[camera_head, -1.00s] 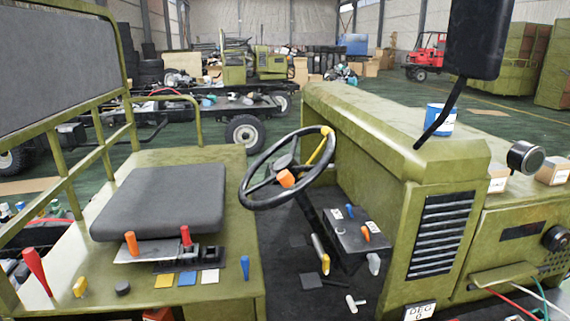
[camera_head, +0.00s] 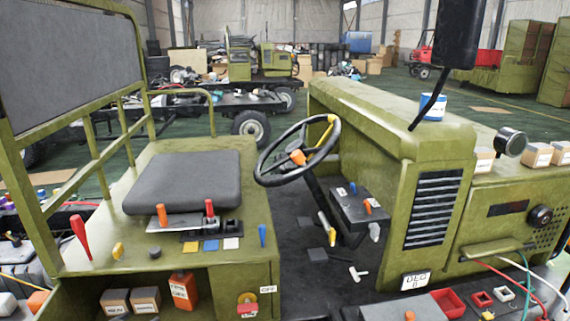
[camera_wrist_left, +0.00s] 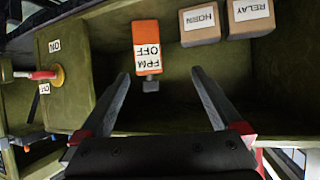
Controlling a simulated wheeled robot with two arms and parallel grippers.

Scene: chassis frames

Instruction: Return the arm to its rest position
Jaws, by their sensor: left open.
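In the left wrist view my left gripper (camera_wrist_left: 160,72) is open, with two dark fingers spread and nothing held between them. It faces the vehicle's open green compartment (camera_wrist_left: 215,85). An orange box labelled FPM OFF (camera_wrist_left: 147,42) is just ahead of the gap between the fingertips; I cannot tell whether they touch. The same box shows in the head view (camera_head: 183,292). I cannot clearly pick out the left gripper in the head view. My right gripper is in neither current view.
Boxes labelled HORN (camera_wrist_left: 200,22) and RELAY (camera_wrist_left: 250,14) stand beside the orange box. A red switch (camera_head: 247,305) is on the panel beside the compartment. Above are the seat (camera_head: 183,182), levers and steering wheel (camera_head: 298,152). A table with red trays (camera_head: 448,303) is at lower right.

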